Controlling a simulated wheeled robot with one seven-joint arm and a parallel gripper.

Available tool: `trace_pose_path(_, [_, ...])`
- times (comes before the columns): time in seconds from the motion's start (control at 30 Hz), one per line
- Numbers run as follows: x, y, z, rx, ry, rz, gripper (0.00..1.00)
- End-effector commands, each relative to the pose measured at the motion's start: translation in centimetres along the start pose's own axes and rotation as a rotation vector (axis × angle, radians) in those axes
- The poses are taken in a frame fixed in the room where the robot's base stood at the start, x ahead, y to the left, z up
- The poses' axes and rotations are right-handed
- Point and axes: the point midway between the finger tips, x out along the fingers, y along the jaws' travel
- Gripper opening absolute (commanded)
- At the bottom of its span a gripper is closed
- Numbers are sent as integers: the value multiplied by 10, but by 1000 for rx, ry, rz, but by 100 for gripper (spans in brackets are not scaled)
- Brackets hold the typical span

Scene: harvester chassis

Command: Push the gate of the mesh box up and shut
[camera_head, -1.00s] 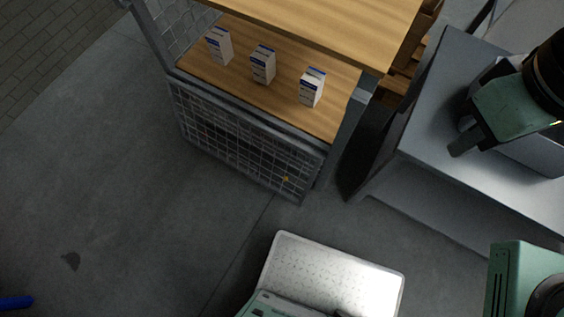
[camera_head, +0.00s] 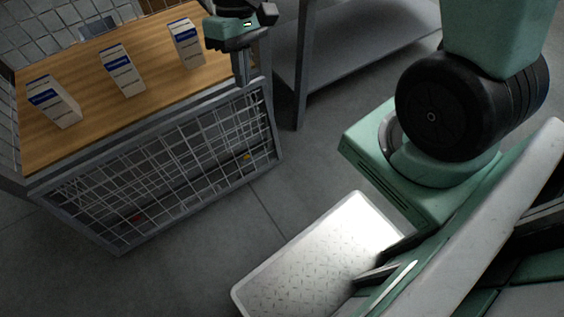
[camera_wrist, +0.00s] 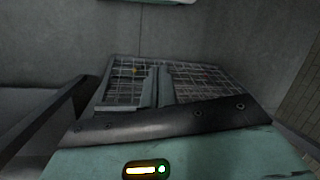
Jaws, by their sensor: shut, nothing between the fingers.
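The mesh box's gate (camera_head: 165,165) is a grey-framed wire panel. In the head view it hangs down along the front, below the wooden shelf (camera_head: 80,75). It also shows in the wrist view (camera_wrist: 200,80), beyond the fingers. My gripper (camera_head: 241,78) is shut and empty, pointing down at the right end of the gate's upper edge. It is close to that edge, but I cannot tell whether it touches. Its fingers also show in the wrist view (camera_wrist: 160,85). The gate's hinge is not clearly visible.
Three small white-and-blue cartons stand on the shelf: left (camera_head: 54,101), middle (camera_head: 122,70) and right (camera_head: 186,43). A grey metal table (camera_head: 340,55) stands to the right of the box. Bare floor (camera_head: 225,225) lies in front of the gate.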

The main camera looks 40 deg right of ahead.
Motion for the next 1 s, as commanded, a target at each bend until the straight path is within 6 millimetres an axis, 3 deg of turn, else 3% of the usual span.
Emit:
trace_pose_path(0.03, [39,23,-12,32,-6,-24,0])
trace_pose_path(0.3, [149,114,-51,163,-20,-144,0])
trace_pose_path(0.6, [273,215,-75,301,-8,-283,0])
trace_pose_path(1.0, [390,303,-82,428,27,-453,0])
